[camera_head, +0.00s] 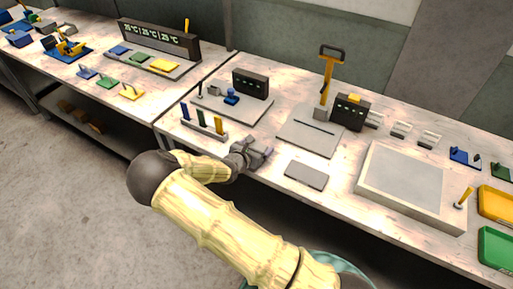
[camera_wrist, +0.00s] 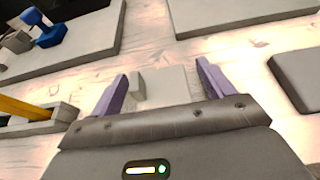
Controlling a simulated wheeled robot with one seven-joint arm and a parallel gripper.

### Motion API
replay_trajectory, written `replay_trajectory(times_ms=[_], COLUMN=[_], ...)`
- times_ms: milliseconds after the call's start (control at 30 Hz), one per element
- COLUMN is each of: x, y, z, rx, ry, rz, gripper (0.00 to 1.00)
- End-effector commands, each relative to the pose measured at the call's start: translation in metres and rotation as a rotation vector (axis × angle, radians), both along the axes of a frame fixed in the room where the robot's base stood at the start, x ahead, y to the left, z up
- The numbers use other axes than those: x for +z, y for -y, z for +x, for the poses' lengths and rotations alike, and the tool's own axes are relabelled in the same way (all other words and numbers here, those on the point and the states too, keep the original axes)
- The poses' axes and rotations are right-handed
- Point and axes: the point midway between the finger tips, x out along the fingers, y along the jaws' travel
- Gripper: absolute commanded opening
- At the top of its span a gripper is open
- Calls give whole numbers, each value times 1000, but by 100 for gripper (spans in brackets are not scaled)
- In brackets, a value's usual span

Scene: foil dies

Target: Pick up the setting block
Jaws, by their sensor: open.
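A small pale grey block (camera_wrist: 165,87), which looks like the setting block, lies on the bench in the wrist view. It has a flat part with a short raised end at its left. My gripper (camera_wrist: 162,84) is open, with its purple fingers on either side of the block. A gap shows at the right finger; the left finger is close to the raised end, and I cannot tell whether it touches. In the head view my gripper (camera_head: 258,153) is over the bench's front edge area and hides the block.
A rack (camera_head: 204,126) with blue, green and yellow sticks stands left of my gripper. A flat grey plate (camera_head: 306,175) lies to its right. Behind are a base plate with a blue piece (camera_head: 231,97) and a yellow-levered press (camera_head: 325,85). A large pale tray (camera_head: 410,180) is farther right.

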Motion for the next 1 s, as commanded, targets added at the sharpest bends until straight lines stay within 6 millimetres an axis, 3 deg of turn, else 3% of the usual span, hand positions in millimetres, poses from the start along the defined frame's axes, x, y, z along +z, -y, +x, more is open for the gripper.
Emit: replay_trajectory(times_ms=[433, 733, 1000], x=[0, 0, 2], y=[0, 0, 0], z=[0, 0, 0], rx=[0, 0, -1], ry=[0, 1, 3], rz=[0, 1, 0], gripper=[80, 21, 21])
